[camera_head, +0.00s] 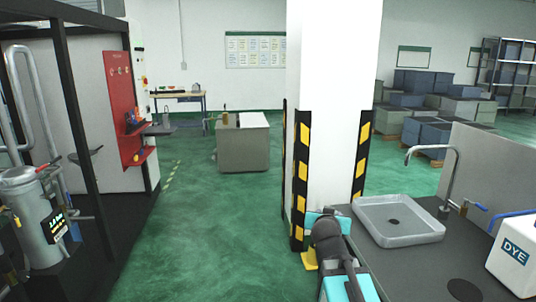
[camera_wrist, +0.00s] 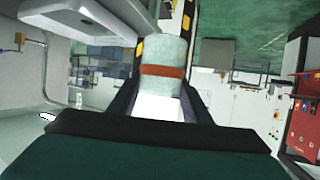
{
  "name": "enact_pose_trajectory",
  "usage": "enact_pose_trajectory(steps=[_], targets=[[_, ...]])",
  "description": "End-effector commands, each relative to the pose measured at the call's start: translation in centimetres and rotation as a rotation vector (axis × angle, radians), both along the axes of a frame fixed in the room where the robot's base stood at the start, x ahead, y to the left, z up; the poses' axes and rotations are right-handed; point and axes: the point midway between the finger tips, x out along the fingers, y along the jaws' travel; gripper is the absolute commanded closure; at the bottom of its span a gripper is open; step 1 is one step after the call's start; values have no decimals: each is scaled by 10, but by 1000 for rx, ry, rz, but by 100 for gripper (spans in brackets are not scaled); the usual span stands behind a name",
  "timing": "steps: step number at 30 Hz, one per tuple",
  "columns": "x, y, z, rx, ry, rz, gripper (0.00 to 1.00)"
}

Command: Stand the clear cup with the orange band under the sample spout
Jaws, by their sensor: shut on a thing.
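The clear cup (camera_wrist: 163,52) with its orange band (camera_wrist: 162,71) shows in the wrist view, in the upper middle. My gripper (camera_wrist: 162,84) is shut on it, with a dark finger on each side. Whether anything is in the cup I cannot tell. In the head view my arm reaches over the counter's left edge, and I cannot make out the cup there. A grey gooseneck spout (camera_head: 456,165) rises behind the sink. A smaller tap with a blue lever (camera_head: 476,206) is right of it. Which one is the sample spout I cannot tell.
A dark counter (camera_head: 415,268) at the right holds a grey sink (camera_head: 398,219), a white DYE box (camera_head: 513,254) and a dark round patch (camera_head: 465,290). A white pillar (camera_head: 330,80) with striped guards stands behind my arm. Green floor lies open at the left.

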Motion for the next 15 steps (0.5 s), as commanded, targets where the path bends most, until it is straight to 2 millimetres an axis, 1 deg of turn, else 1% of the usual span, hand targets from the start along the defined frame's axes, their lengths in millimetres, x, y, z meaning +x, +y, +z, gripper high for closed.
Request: enact_pose_trajectory(steps=[6, 15], targets=[[6, 15, 14, 1, -3, 102, 77], [15, 29, 33, 1, -2, 221, 77]])
